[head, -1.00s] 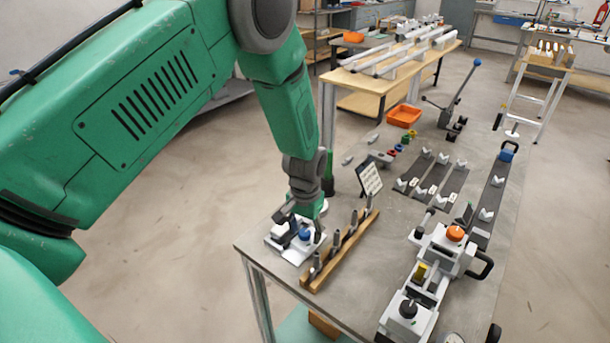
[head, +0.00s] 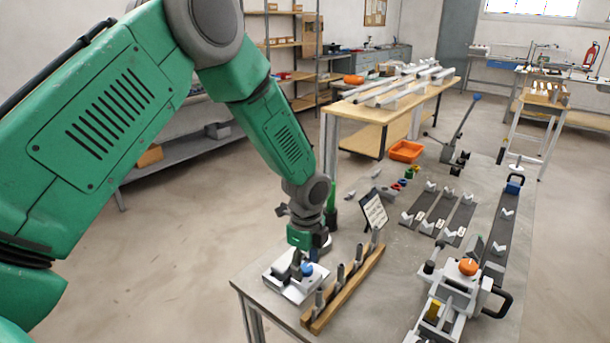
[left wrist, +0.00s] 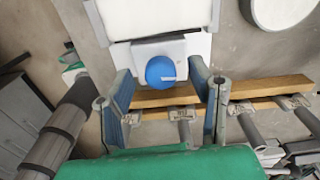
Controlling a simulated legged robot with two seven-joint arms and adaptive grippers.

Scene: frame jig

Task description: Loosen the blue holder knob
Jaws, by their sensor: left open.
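The blue holder knob (head: 307,268) is a small round blue knob on a white holder block (head: 282,286) near the table's front left corner. My left gripper (head: 300,264) points down over the holder in the head view. In the left wrist view its two fingers (left wrist: 163,85) are spread, one on each side of the knob, with gaps to it. The gripper is open and empty. My right gripper is not in view.
A wooden rack (head: 345,291) with several grey pegs stands just right of the holder. A small sign (head: 374,209) stands behind it. A clamp fixture with an orange knob (head: 468,267) is at the right. Grey table surface (head: 395,265) between them is clear.

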